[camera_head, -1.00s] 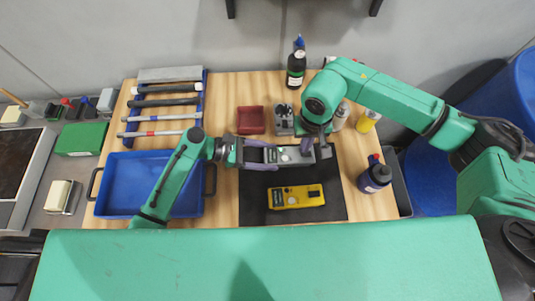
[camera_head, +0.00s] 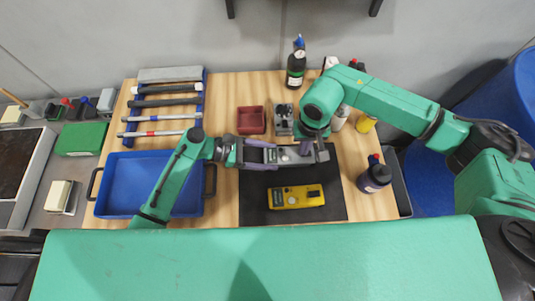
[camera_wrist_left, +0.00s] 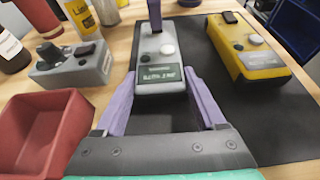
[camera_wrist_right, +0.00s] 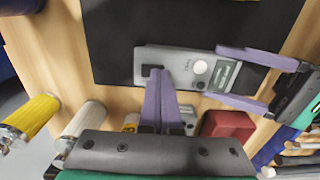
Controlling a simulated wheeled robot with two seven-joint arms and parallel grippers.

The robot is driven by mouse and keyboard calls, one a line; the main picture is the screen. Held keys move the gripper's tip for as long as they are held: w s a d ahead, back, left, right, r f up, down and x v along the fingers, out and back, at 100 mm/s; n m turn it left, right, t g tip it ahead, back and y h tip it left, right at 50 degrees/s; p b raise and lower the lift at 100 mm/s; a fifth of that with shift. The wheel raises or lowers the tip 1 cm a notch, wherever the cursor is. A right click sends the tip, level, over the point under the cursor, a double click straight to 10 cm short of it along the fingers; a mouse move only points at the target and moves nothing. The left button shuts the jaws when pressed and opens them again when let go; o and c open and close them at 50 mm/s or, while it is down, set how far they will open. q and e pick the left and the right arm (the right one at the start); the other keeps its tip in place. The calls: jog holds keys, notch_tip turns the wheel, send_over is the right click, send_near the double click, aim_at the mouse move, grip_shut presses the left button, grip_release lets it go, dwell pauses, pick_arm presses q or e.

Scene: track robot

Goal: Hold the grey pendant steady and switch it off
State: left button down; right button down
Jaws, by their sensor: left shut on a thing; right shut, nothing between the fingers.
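The grey pendant (camera_head: 291,156) lies on the black mat. My left gripper (camera_head: 275,155) is shut around its left end, one purple finger on each long side. In the left wrist view the pendant (camera_wrist_left: 160,60) shows a dark label, a pale button and a dark green button between the fingers. My right gripper (camera_head: 306,150) is shut and empty, its fingertips (camera_wrist_right: 157,74) down at the pendant's far end. These fingertips cover the spot where a switch could be; I cannot tell the switch's state or whether they touch it.
A yellow pendant (camera_head: 296,196) with a black switch lies on the mat (camera_head: 330,211), below the grey one. A red bin (camera_head: 251,120) and a grey box with a knob (camera_head: 283,120) stand above. A dark bottle (camera_head: 374,178) stands right; a blue tray (camera_head: 130,180) lies left.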

notch_tip(320, 180, up, 6)
jog(key=shift+f, duration=0.1)
dwell(0.4)
pick_arm(q)
grip_release()
